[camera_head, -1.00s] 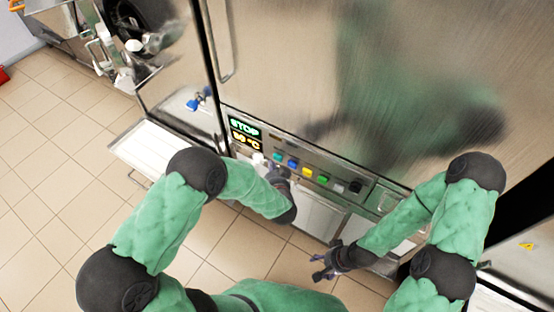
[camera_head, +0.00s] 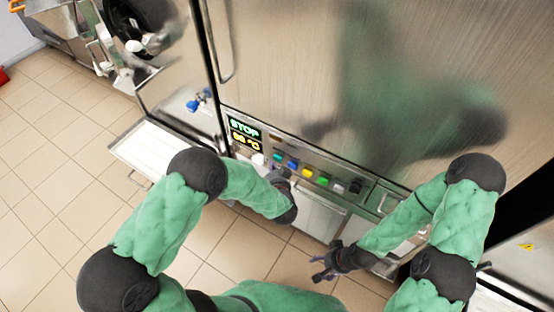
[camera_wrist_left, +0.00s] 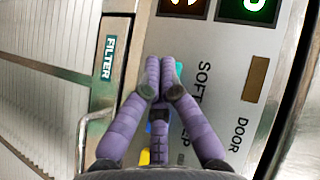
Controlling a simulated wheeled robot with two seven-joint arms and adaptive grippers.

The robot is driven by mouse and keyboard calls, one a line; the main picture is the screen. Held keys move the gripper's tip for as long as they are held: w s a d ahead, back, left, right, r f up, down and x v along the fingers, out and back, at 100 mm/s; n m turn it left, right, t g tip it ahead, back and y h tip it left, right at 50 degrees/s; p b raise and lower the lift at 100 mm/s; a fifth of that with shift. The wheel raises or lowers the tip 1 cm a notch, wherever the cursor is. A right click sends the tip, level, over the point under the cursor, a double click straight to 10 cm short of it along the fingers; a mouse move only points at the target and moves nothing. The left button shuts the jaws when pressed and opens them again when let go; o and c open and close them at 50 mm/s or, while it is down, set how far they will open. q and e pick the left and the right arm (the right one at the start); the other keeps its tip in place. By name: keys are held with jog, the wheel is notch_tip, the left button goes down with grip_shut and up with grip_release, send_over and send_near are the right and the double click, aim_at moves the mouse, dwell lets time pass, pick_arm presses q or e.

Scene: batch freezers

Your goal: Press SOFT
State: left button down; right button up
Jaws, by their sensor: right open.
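The control panel (camera_head: 300,158) on the steel machine carries a row of coloured buttons. The word SOFT (camera_wrist_left: 202,82) is printed on it in the left wrist view. A teal button (camera_wrist_left: 181,70) shows beside that word, mostly hidden behind my fingers; it also shows in the head view (camera_head: 277,158). My left gripper (camera_wrist_left: 160,62) has its purple fingertips together, over or just in front of this button. Contact cannot be told. In the head view my left gripper (camera_head: 281,176) is at the panel, mostly hidden by its wrist. My right gripper (camera_head: 326,262) is open and empty, low and away from the panel.
A display (camera_head: 244,128) reads STOP, with a temperature below it. Blue (camera_head: 292,164), yellow (camera_head: 307,172) and green (camera_head: 323,180) buttons sit to the right of the teal one. A FILTER label (camera_wrist_left: 108,58) and a metal handle (camera_wrist_left: 88,132) lie left of my fingers.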

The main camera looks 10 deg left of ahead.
pick_arm(q)
jog(key=shift+w+d, duration=0.25)
jog(key=shift+w, duration=0.6)
dwell(1.4)
jog(key=shift+s, duration=0.1)
jog(key=shift+s+a+p, duration=0.3)
jog(key=shift+s+p, duration=0.3)
jog(key=shift+s, duration=0.2)
jog(key=s, duration=0.1)
jog(key=s+a+p, duration=0.1)
jog(key=s, duration=0.1)
jog(key=s+p, duration=0.1)
jog(key=shift+s+a, duration=0.35)
dwell(0.8)
